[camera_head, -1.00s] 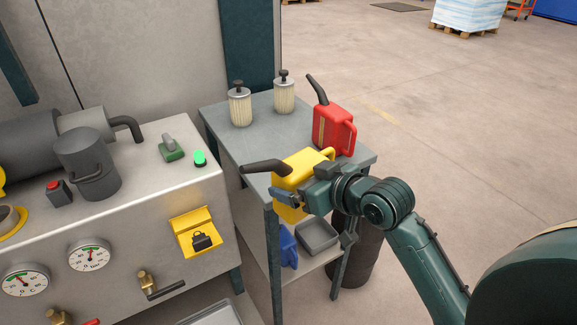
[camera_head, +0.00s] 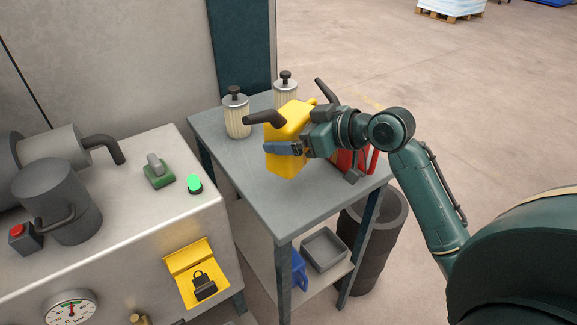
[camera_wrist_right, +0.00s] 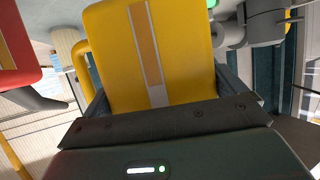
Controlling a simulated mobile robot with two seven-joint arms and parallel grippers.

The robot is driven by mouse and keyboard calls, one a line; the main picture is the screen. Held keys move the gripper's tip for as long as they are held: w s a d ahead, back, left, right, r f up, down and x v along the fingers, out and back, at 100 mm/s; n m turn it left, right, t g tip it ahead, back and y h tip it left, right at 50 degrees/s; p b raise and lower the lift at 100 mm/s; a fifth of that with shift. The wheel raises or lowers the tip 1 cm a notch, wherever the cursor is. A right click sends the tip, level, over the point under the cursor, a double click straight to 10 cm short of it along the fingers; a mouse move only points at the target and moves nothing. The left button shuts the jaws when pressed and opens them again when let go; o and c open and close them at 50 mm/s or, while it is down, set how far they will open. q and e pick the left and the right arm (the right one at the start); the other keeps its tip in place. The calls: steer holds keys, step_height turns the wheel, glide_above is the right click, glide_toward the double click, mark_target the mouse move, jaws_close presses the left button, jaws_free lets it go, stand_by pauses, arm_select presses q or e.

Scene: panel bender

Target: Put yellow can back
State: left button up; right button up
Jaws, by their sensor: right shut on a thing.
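The yellow can (camera_head: 287,130), with a dark spout pointing left, is above the grey side table (camera_head: 252,193). My right gripper (camera_head: 293,147) is shut on the can's body and holds it upright or nearly so. In the right wrist view the yellow can (camera_wrist_right: 155,55) fills the middle, between the fingers. I cannot tell whether its bottom touches the tabletop. The red can (camera_head: 352,160) stands behind my right gripper, mostly hidden by it; its red side also shows in the right wrist view (camera_wrist_right: 14,45). My left gripper is not in view.
Two filter cylinders stand at the table's back, one (camera_head: 236,115) left of the yellow can and one (camera_head: 286,88) behind it. A grey tray (camera_head: 325,250) is on the lower shelf. A dark barrel (camera_head: 385,225) stands at right. The table's front left top is clear.

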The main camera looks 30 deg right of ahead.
mark_target(305, 161)
step_height(305, 161, down, 3)
steer(key=shift+s+r, duration=0.1)
steer(key=shift+s, duration=0.05)
step_height(305, 161, down, 4)
steer(key=shift+r, duration=0.1)
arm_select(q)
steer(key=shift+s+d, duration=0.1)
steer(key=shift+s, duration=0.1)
arm_select(e)
steer(key=shift+f, duration=0.2)
steer(key=shift+f, duration=0.2)
steer(key=o, duration=0.9)
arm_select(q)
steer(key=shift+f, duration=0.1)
arm_select(e)
steer(key=shift+r, duration=0.1)
arm_select(q)
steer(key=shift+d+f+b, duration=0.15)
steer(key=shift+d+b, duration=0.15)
steer(key=shift+b, duration=0.45)
arm_select(e)
steer(key=v, duration=1.2)
